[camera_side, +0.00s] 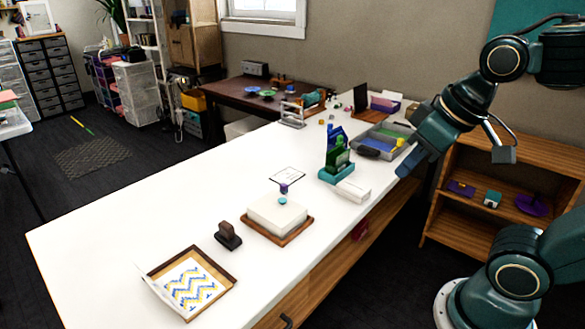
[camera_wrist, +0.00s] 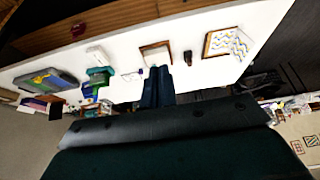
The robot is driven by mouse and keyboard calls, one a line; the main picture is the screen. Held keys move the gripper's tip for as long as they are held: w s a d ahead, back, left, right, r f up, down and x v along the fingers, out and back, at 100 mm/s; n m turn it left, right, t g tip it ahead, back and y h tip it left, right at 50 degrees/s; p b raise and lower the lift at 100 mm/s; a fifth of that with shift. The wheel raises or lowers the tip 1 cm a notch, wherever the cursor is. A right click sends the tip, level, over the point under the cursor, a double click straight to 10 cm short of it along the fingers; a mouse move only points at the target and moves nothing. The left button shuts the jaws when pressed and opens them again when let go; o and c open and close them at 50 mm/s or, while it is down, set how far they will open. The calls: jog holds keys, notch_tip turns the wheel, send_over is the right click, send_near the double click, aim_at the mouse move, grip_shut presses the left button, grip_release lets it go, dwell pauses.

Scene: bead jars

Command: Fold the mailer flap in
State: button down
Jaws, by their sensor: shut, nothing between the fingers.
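The mailer (camera_side: 232,276) is a shallow brown tray-like box at the near left end of the white table. Inside it lies a white sheet with blue and yellow zigzags (camera_side: 191,284). A pale flap (camera_side: 153,291) stands out past its left side, tilted outward. The mailer also shows at the upper right of the wrist view (camera_wrist: 207,45). My gripper (camera_side: 405,168) is raised by the table's right edge, far from the mailer. In the wrist view its two fingers (camera_wrist: 157,85) are together, with nothing between them.
A dark stamp (camera_side: 228,236) stands just behind the mailer. Next to it a wooden tray (camera_side: 262,235) holds a white block (camera_side: 277,214) with small beads on top. A teal holder (camera_side: 337,173), a white box (camera_side: 353,190) and a grey bin (camera_side: 397,131) stand farther back. The table's left side is clear.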

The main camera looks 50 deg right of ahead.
jog(key=shift+s+f, duration=0.25)
jog(key=shift+s, duration=0.3)
jog(key=shift+s+f, duration=0.25)
jog(key=shift+s, duration=0.3)
